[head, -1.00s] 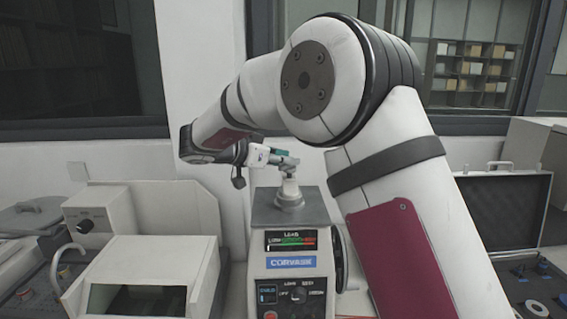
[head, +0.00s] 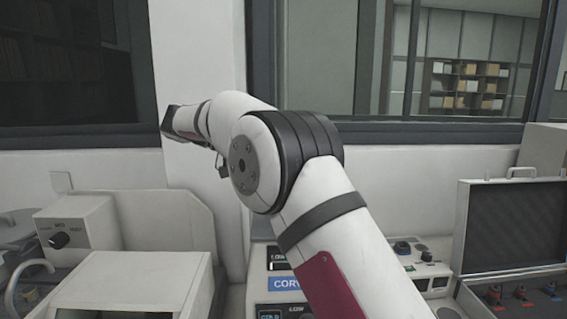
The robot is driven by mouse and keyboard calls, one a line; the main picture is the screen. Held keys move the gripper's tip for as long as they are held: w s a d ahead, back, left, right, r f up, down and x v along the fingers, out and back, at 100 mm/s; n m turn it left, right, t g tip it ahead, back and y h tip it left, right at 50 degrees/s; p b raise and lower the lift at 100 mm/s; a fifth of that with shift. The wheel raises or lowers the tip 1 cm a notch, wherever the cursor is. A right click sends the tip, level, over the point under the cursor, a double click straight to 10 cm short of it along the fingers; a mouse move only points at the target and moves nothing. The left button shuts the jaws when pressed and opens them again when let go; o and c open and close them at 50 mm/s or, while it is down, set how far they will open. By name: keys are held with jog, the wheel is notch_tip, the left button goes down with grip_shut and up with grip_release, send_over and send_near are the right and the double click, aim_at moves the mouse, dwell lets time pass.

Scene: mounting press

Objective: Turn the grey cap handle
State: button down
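The mounting press (head: 284,284) stands at the bottom centre of the head view. Only part of its front shows, with a blue label and some of the load gauge. My own arm covers its top, so the grey cap handle is hidden. My arm crosses from the lower right up to the left, with its elbow in front of the press. Whether the gripper touches the handle cannot be seen.
A white machine with a black knob (head: 60,240) stands at left, with a pale box-shaped unit (head: 135,285) in front of it. A wall and windows close off the back.

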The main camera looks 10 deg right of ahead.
jog(key=shift+a+f, duration=0.25)
jog(key=shift+f, duration=0.5)
jog(key=c, duration=1.7)
grip_release()
jog(key=shift+r, duration=0.15)
jog(key=r, duration=0.8)
jog(key=shift+d, duration=0.2)
jog(key=shift+s+d+r, duration=0.1)
jog(key=shift+d+r, duration=0.15)
jog(key=shift+r, duration=0.6)
jog(key=shift+a+r, duration=0.15)
jog(key=shift+r, duration=0.55)
